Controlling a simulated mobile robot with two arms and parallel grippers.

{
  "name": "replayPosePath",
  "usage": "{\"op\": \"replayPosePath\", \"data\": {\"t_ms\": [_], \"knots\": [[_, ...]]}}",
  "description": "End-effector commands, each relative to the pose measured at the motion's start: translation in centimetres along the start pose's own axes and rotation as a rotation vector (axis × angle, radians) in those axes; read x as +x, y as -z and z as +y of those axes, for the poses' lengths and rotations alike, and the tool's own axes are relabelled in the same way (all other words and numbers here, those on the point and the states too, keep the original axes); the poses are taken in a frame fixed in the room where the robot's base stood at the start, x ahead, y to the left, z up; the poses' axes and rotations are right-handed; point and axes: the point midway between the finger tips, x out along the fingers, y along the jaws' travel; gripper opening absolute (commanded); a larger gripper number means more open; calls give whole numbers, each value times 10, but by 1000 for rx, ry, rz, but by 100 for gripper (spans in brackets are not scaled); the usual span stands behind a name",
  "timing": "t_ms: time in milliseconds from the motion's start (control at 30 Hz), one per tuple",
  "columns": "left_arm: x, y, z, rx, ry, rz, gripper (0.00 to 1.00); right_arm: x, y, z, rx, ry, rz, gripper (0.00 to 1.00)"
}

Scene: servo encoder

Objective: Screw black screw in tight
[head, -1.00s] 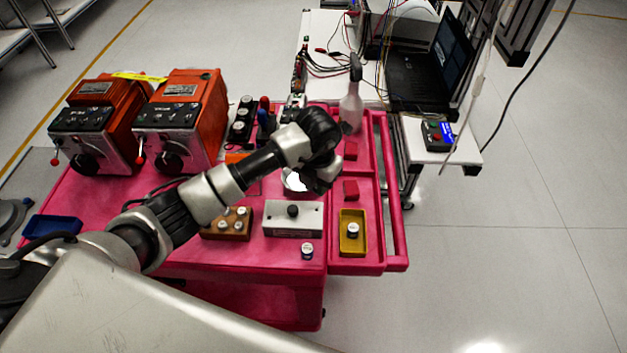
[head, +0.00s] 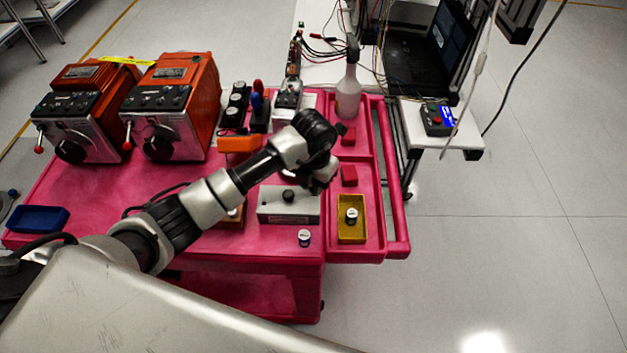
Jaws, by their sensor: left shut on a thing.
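My left gripper (head: 318,180) hangs over the pink cart, just right of and above a grey box (head: 303,208). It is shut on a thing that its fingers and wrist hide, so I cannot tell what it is. A black round knob or screw head (head: 288,195) stands on top of the grey box, close to the left of my gripper. I cannot tell whether this is the black screw or whether gripper and knob touch. My right gripper is out of view.
A yellow tray (head: 351,234) with a small part in it and a small capped part (head: 304,238) are near the cart's front edge. Two orange machines (head: 187,80) stand at the back left. A spray bottle (head: 348,90) and red blocks (head: 349,176) are at the right.

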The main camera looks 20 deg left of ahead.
Motion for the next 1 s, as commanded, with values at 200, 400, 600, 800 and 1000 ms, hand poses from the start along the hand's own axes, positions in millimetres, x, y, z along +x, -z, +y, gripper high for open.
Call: {"op": "replayPosePath", "data": {"t_ms": [200,400,600,800,1000], "knots": [[-2,0,0,0,0,-2,6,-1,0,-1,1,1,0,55],[-1,0,0,-1,0,-2,6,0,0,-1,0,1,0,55],[0,0,0,0,0,-2,6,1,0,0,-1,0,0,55],[4,0,0,0,0,-2,6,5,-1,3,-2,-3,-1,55],[9,0,0,0,0,-1,6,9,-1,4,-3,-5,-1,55]]}}
